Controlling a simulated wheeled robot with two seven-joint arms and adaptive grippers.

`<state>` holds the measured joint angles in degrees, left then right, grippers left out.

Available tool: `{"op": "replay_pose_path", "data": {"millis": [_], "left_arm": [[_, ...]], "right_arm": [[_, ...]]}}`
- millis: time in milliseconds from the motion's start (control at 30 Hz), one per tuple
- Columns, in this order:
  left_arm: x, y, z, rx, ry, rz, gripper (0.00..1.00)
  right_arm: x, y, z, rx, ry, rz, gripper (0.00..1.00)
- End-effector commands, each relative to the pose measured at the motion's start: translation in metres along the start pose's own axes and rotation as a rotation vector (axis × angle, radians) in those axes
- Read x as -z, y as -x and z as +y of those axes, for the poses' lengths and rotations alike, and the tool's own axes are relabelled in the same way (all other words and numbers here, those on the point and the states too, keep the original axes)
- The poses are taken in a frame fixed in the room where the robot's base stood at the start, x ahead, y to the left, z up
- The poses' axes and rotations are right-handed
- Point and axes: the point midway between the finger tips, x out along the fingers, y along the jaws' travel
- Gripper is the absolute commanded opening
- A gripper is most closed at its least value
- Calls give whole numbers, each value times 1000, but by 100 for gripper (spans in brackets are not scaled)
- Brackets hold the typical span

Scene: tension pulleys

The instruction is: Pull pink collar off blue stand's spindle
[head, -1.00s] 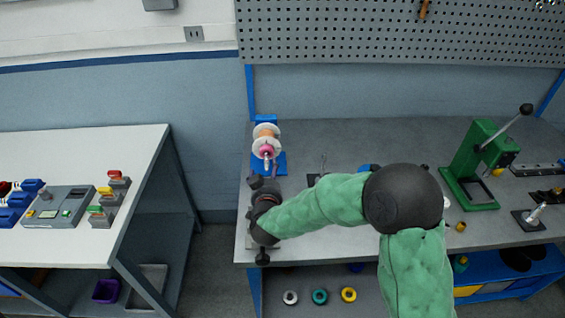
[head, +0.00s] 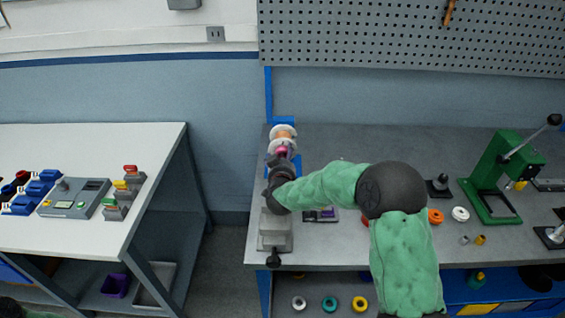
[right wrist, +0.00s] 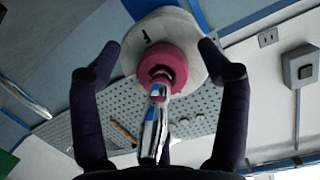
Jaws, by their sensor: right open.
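The pink collar (right wrist: 163,66) sits on the shiny metal spindle (right wrist: 155,122), against a white disc (right wrist: 141,34) in the right wrist view. In the head view the collar (head: 282,150) is partly hidden by my right gripper (head: 281,160). The blue stand (head: 284,121) shows behind a white and orange spool at the bench's back left. My right gripper, also in the right wrist view (right wrist: 159,58), is open, with one finger on each side of the collar and clear gaps between. It holds nothing.
A grey pegboard (head: 410,35) is behind. The bench's back middle is clear.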

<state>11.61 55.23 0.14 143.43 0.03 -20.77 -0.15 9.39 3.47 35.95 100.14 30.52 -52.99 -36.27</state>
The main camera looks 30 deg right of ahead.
Motion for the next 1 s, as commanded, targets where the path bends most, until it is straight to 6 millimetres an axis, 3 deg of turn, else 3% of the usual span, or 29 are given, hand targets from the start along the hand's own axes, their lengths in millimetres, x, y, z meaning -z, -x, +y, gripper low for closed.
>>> {"op": "replay_pose_path", "data": {"millis": [267,467,1000], "left_arm": [[0,0,0,0,0,0,40],[0,0,0,0,0,0,40],[0,0,0,0,0,0,40]], "right_arm": [[1,-1,0,0,0,1,74],[0,-1,0,0,0,0,18],[-6,4,-1,3,2,-12,17]]}}
